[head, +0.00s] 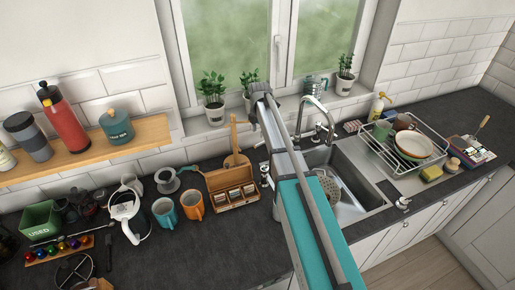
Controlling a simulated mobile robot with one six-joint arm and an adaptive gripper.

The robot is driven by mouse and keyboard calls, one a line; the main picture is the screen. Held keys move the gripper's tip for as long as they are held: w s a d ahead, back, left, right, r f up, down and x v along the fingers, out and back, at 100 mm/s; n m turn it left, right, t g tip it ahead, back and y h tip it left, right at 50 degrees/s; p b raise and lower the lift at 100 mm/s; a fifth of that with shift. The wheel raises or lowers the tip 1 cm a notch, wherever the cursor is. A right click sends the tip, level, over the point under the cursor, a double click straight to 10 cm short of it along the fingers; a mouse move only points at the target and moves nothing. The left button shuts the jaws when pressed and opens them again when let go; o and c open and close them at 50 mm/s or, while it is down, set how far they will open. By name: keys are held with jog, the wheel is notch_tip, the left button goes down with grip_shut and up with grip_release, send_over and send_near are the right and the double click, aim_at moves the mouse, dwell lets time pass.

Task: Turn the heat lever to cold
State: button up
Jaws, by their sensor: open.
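A chrome tap (329,124) with a curved spout stands behind the sink, just right of my arm, in the head view. Its base is partly covered by my arm. A heat lever is too small or too hidden to make out, so I cannot tell its position. My arm rises from the lower right across the worktop towards the window. My gripper cannot be made out; the far end of the arm is seen from above and behind.
The sink (375,203) holds a strainer. A dish rack (420,170) with crockery stands right of it. Left are a wooden box (232,190), an orange mug (193,205) and a blue mug (165,213). Potted plants line the sill. The front worktop (225,255) is clear.

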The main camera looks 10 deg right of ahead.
jog(key=shift+w+f+b, duration=0.1)
jog(key=shift+f+b, duration=3.35)
jog(key=shift+f, duration=0.25)
jog(key=shift+c, duration=0.2)
grip_shut()
